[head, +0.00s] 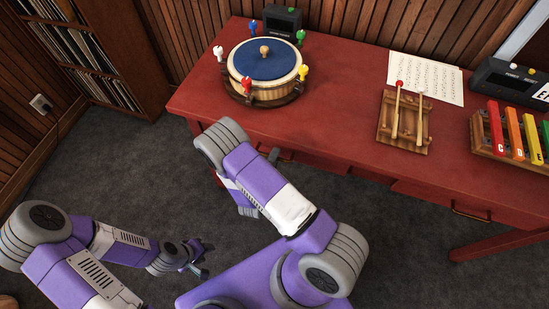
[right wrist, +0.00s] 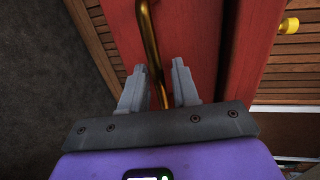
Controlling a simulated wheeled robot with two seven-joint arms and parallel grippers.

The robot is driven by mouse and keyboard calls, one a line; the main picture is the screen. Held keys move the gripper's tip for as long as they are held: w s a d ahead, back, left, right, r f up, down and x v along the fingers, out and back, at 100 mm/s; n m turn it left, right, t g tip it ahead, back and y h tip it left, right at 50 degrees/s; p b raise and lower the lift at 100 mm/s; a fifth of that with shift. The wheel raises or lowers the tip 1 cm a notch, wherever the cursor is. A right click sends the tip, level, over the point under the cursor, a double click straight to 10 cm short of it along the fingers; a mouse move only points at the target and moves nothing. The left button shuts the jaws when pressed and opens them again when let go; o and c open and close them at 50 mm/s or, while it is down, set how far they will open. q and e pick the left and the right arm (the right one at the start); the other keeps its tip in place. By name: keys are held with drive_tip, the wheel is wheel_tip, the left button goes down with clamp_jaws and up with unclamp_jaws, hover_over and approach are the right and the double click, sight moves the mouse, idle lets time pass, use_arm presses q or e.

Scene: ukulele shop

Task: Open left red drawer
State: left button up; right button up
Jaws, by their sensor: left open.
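The red desk (head: 340,125) has drawers along its front edge. The left red drawer (head: 318,161) is partly hidden behind my right arm, with a bit of its brass handle (head: 286,155) showing. In the right wrist view the brass handle (right wrist: 151,35) runs between the two fingers of my right gripper (right wrist: 158,75). Those fingers stand apart, with gaps beside the bar. In the head view only a dark tip of this gripper (head: 273,156) shows at the desk front. My left gripper (head: 197,262) is open and empty, low over the carpet.
A blue-topped drum (head: 264,58) with coloured pegs stands on the desk's left. A wooden tray (head: 387,138) with mallets, sheet music (head: 432,76) and a coloured xylophone (head: 512,132) are further right. The right drawer handle (head: 470,211) is clear. A record shelf (head: 105,45) stands at the left. Carpet is open between.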

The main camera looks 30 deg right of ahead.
drive_tip(key=shift+d, duration=0.1)
clamp_jaws()
idle(0.3)
